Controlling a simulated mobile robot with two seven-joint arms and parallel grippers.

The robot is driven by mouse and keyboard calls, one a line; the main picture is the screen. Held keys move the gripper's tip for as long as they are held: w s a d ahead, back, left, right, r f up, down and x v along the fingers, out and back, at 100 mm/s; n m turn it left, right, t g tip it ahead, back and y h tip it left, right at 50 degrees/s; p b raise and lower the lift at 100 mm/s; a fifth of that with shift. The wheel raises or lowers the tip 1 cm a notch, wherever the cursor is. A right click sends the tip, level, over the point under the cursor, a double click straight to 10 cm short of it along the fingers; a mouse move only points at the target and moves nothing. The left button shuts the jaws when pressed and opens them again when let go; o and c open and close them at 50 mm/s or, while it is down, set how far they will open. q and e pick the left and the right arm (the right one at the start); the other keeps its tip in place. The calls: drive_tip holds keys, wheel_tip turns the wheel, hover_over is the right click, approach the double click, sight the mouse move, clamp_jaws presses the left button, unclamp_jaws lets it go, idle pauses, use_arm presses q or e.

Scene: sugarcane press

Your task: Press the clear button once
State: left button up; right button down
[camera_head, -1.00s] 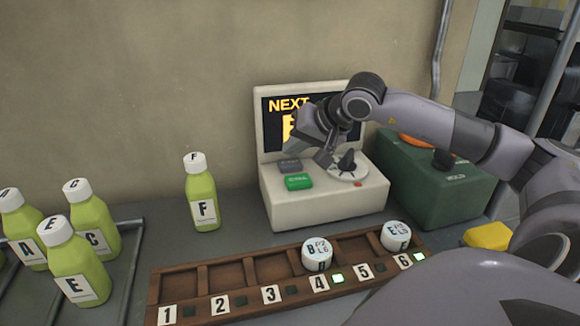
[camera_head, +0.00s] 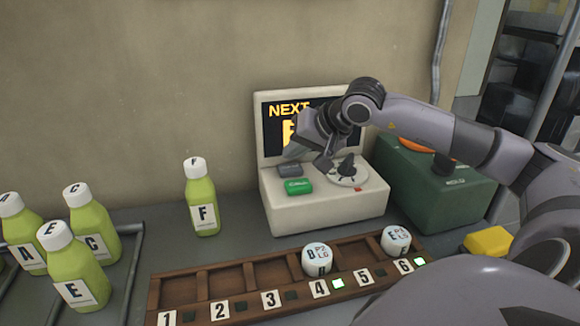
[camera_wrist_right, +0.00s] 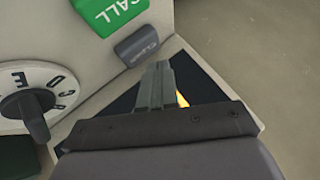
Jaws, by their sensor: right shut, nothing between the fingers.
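The clear button (camera_head: 290,170) is a small grey key on the sloped front of the cream console (camera_head: 325,205), just behind the green CALL button (camera_head: 298,186). It also shows in the right wrist view (camera_wrist_right: 137,42). My right gripper (camera_head: 292,152) is shut and empty, in front of the console screen and close above the clear button. In the right wrist view its fingertips (camera_wrist_right: 156,68) are just beside the grey button; I cannot tell whether they touch it. The screen (camera_head: 288,107) reads NEXT, with the rest partly hidden by my arm. My left gripper is not in view.
A lettered dial (camera_head: 347,175) sits right of the buttons. A green box (camera_head: 440,195) stands to the right. Bottle F (camera_head: 202,205) stands alone; several green bottles (camera_head: 75,270) stand left.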

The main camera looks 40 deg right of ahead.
idle(0.8)
drive_tip(key=shift+f, duration=0.1)
drive_tip(key=shift+f+b, duration=0.4)
drive_tip(key=shift+b, duration=0.15)
drive_tip(key=shift+f, duration=0.15)
drive_tip(key=shift+f+b, duration=0.35)
drive_tip(key=shift+b, duration=0.1)
idle(0.5)
drive_tip(key=shift+r, duration=0.15)
drive_tip(key=shift+r+p, duration=0.75)
drive_tip(key=shift+r, duration=0.1)
